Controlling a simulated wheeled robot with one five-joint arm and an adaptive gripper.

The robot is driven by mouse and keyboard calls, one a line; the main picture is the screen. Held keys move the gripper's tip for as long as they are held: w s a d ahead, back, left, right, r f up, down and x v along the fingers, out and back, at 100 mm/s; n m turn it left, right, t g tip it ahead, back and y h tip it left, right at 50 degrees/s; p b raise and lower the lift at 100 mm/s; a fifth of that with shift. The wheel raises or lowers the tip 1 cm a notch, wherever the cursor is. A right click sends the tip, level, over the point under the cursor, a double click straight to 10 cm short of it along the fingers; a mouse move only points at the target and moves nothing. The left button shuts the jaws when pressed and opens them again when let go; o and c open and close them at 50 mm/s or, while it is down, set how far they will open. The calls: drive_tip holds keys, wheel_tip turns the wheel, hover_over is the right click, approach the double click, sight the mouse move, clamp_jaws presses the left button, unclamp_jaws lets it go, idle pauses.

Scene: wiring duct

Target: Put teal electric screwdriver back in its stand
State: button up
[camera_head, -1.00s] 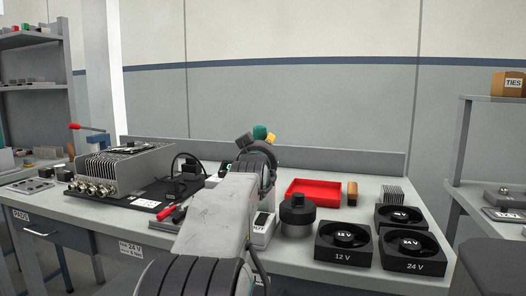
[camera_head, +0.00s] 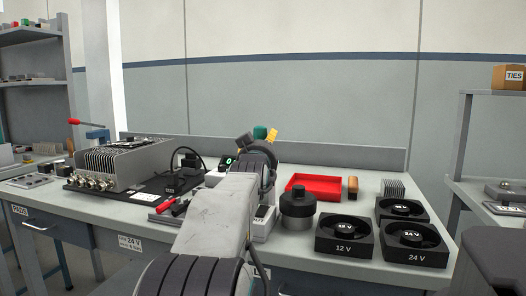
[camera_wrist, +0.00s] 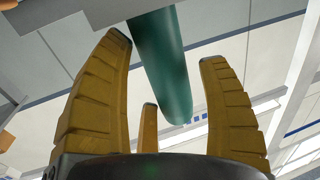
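The teal screwdriver (camera_wrist: 163,62) shows in the wrist view as a thick cylinder that enters from the top and ends between the fingers. My gripper (camera_wrist: 168,55) has yellow fingers spread around it. A clear gap shows on its right side. The left fingertip overlaps its edge, and I cannot tell if they touch. In the head view only a small teal part (camera_head: 260,131) shows above my wrist, beside a yellow finger (camera_head: 272,134). I cannot make out the stand for certain; my arm hides the middle of the bench.
A red tray (camera_head: 314,187), a black-topped round device (camera_head: 297,204) and black fan-like units (camera_head: 343,236) stand to the right of my arm. A finned metal box (camera_head: 124,163) with cables stands at left. A wall closes off the back.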

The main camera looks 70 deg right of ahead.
drive_tip(key=shift+o, duration=0.4)
drive_tip(key=shift+f, duration=0.15)
drive_tip(key=v, duration=1.2)
idle(0.5)
drive_tip(key=shift+w, duration=0.1)
idle(0.3)
